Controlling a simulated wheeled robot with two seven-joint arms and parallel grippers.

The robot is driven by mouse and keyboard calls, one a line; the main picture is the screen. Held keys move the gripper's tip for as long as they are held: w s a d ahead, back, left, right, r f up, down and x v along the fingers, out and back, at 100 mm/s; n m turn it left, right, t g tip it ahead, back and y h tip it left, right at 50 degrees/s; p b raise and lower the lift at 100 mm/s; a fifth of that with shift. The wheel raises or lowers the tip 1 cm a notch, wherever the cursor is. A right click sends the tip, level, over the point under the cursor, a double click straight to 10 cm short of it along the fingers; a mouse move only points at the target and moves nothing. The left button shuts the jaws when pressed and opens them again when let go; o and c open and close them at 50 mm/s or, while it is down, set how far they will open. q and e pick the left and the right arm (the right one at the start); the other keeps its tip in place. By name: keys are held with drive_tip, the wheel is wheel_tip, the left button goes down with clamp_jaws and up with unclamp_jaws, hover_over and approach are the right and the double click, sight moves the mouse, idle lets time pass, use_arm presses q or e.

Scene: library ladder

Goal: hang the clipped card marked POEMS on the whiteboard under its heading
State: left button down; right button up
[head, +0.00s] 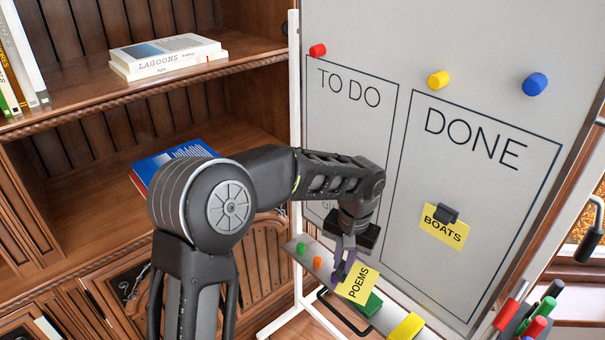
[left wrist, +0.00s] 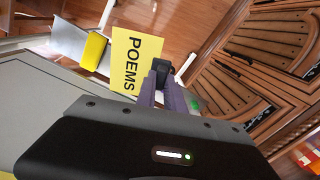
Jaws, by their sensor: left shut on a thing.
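My left gripper (head: 343,266) is shut on the black clip of the yellow card marked POEMS (head: 358,284). The card is tilted and sits in front of the lower board, near the tray. In the left wrist view the POEMS card (left wrist: 135,60) hangs from the black clip (left wrist: 161,66) between the purple fingertips (left wrist: 163,84). The whiteboard (head: 400,70) has two outlined boxes headed TO DO (head: 349,86) and DONE (head: 475,138). A yellow BOATS card (head: 444,226) hangs by a black clip in the DONE box. My arm hides part of the TO DO box. My right gripper is not in view.
Red (head: 318,50), yellow (head: 438,80) and blue (head: 535,84) magnets sit above the boxes. The tray (head: 388,318) holds small magnets, a green eraser (head: 368,305) and a yellow block (head: 407,327). Markers (head: 535,326) stand at lower right. A bookshelf (head: 90,95) is at left.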

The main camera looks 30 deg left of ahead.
use_arm(q)
drive_tip(key=a+f+n+y+b, duration=0.1)
drive_tip(key=a+f+y+b, duration=0.3)
drive_tip(key=a, duration=0.8)
drive_tip(key=w+a+r+m+t+y+b, duration=0.1)
drive_tip(key=w+a+r+m+t+b, duration=0.15)
drive_tip(key=a, duration=0.25)
drive_tip(key=w+a+r+m+t+y+b, duration=0.1)
drive_tip(key=w+a+r+m+t+b, duration=0.1)
drive_tip(key=a+r+m, duration=0.3)
drive_tip(key=w+a+m+t+y+b, duration=0.1)
drive_tip(key=w+a+m+t+b, duration=0.15)
drive_tip(key=a, duration=0.35)
drive_tip(key=d+r+m+t+h+b, duration=0.1)
drive_tip(key=d+r+m+t+h, duration=0.9)
drive_tip(key=d+r+m+h, duration=0.2)
drive_tip(key=shift+d+m+h, duration=0.5)
drive_tip(key=shift+d+h, duration=0.35)
drive_tip(key=shift+h, duration=0.05)
drive_tip(key=shift+s, duration=0.1)
drive_tip(key=shift+b, duration=0.3)
